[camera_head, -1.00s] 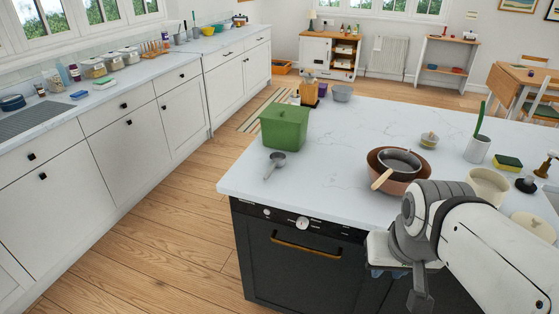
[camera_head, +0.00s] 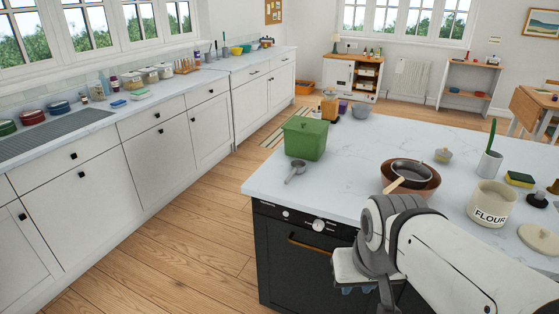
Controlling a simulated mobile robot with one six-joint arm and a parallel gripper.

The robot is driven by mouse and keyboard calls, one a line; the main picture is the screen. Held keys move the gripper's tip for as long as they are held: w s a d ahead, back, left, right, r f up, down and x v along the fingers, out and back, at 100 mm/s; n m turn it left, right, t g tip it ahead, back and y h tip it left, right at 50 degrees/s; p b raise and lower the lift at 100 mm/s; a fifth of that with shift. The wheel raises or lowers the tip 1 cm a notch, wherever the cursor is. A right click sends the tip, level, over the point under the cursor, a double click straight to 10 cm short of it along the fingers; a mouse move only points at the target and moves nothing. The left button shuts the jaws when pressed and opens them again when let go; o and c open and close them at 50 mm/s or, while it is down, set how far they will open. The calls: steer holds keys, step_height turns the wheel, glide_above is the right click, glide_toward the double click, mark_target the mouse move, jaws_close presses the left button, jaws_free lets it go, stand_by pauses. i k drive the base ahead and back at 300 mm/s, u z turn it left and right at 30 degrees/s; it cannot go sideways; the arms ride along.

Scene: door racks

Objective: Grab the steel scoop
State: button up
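The steel scoop (camera_head: 295,171) lies on the white island top near its left front edge, just in front of a green lidded box (camera_head: 305,138). It is grey metal with a round bowl at the right and a short handle pointing toward the front left. My arm comes in from the lower right, to the right of the scoop and well apart from it. My gripper (camera_head: 363,288) is at the front of the island, partly cut off and hidden by my own wrist. I cannot see whether its fingers are apart.
A brown bowl (camera_head: 420,188) with a sieve and wooden handle stands behind my arm. A flour canister (camera_head: 491,204) and its loose lid (camera_head: 538,239) are at the right. The island's oven front (camera_head: 290,262) drops below the edge. Wooden floor (camera_head: 190,235) is clear at the left.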

mark_target(293, 174)
steer(key=u, duration=0.05)
steer(key=i, duration=1)
steer(key=z, duration=2.1)
steer(key=k, duration=0.95)
steer(key=u, duration=1.15)
steer(key=i, duration=0.3)
